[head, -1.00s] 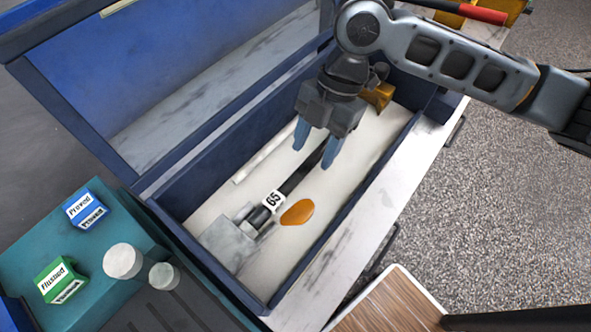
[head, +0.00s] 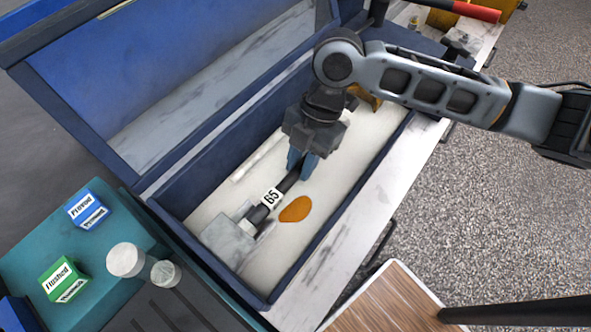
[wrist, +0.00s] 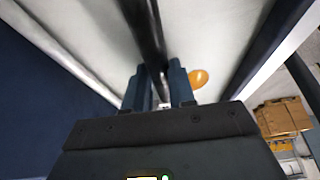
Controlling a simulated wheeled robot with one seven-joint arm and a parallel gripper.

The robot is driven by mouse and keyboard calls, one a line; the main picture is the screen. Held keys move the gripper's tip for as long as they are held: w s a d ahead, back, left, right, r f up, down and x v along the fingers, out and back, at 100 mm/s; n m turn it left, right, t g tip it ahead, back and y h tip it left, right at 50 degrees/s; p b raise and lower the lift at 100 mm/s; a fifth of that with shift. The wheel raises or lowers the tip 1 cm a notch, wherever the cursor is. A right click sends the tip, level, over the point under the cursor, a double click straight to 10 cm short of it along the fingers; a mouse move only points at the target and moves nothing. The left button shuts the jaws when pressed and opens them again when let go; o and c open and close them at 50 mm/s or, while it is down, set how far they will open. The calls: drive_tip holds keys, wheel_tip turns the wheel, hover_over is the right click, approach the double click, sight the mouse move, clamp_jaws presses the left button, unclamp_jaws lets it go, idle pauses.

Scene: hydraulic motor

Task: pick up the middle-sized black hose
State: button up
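A black hose (head: 257,214) with a white tag marked 65 lies in the open blue bin. Its lower end meets a grey block, and its upper part is hidden behind my gripper. My gripper (head: 302,167) is down in the bin with its blue fingers on either side of the hose. In the wrist view the hose (wrist: 147,30) runs between the fingertips (wrist: 158,80), which look close against it. The hose appears to rest low in the bin.
An orange spill (head: 295,209) lies on the bin floor beside the hose. The bin's blue walls (head: 330,232) surround it, with the raised lid (head: 190,60) behind. A pale rod (head: 255,160) lies at the far side. A teal tray (head: 30,245) holds labelled blocks at left.

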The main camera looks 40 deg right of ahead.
clamp_jaws()
drive_tip(key=shift+r, duration=0.1)
